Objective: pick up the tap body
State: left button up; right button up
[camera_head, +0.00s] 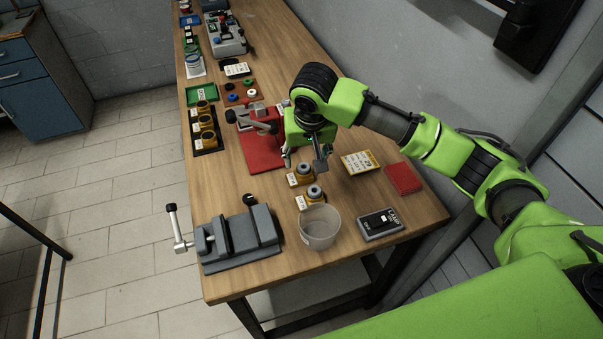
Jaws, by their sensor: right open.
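My right gripper (304,161) is open, pointing down over the wooden table beside the red mat. Just below it stands a small brass-coloured fitting with a grey top (303,174) and a white label in front. A second similar fitting (314,193) stands a little nearer the front. Several brass-coloured fittings sit in a black tray (212,147) on the left. I cannot tell for sure which of these is the tap body. The gap between the fingers looks empty, and contact with the fitting below cannot be made out. My left gripper is not in view.
A grey vise (238,240) stands at the front left, with a clear cup (320,228) and a black labelled box (380,224) to its right. Bare wood shows left of the fittings.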

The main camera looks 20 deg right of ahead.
aim_at(304, 167)
jog(key=shift+w+f, duration=0.2)
jog(key=shift+f, duration=0.4)
jog(key=shift+w+d+f, duration=0.1)
jog(key=shift+w+f, duration=0.1)
jog(key=shift+f, duration=0.1)
jog(key=p+x, duration=0.2)
jog(key=x, duration=0.2)
jog(key=shift+w+f, duration=0.15)
jog(key=shift+f, duration=0.4)
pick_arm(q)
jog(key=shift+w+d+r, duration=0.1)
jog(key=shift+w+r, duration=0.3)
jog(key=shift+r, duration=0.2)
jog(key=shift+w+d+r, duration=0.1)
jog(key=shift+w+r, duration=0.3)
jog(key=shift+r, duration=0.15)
pick_arm(e)
grip_shut()
